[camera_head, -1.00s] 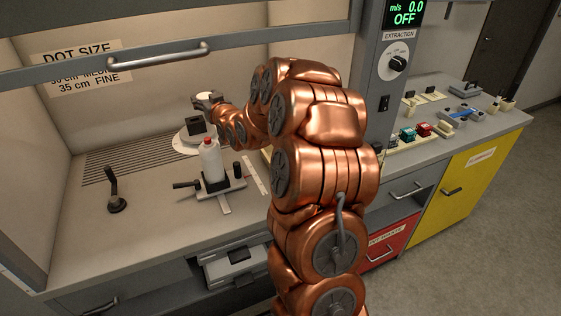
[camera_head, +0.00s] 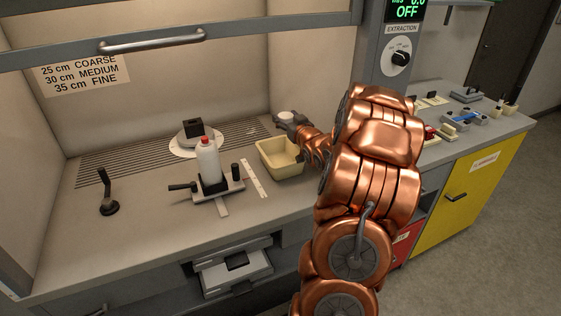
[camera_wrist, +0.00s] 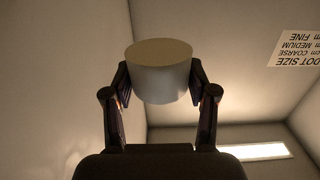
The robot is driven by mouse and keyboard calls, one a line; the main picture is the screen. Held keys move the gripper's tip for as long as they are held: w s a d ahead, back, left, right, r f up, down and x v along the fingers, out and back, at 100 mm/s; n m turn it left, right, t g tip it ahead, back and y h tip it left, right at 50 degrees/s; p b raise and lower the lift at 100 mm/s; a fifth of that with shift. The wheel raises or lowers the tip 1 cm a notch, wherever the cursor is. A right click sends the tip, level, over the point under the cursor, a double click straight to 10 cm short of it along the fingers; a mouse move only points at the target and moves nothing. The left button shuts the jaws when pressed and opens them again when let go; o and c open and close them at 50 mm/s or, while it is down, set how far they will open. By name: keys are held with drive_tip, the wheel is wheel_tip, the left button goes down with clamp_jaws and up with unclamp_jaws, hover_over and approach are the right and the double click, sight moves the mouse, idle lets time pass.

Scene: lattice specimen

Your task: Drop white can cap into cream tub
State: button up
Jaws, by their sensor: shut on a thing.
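My gripper (camera_wrist: 160,85) is shut on the white can cap (camera_wrist: 158,72), a short round cap held between the two fingertips in the wrist view. In the head view my gripper (camera_head: 289,118) is over the back right of the bench inside the hood, behind the cream tub. The white cap is small and pale there (camera_head: 286,115). The cream tub (camera_head: 283,170) is an open rectangular container on the bench, right of the white ruler strip. Its right edge is partly hidden by my arm. The part of its inside that shows looks empty.
A black lever (camera_head: 108,192) stands at left. The hood sash (camera_head: 150,42) hangs above.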

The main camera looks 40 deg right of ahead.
wheel_tip(320, 180, down, 6)
drive_tip(key=shift+r+b, duration=0.15)
drive_tip(key=shift+b, duration=0.5)
drive_tip(key=o, duration=1.2)
drive_tip(key=shift+c, duration=0.2)
drive_tip(key=v, duration=1.2)
drive_tip(key=shift+a, duration=0.1)
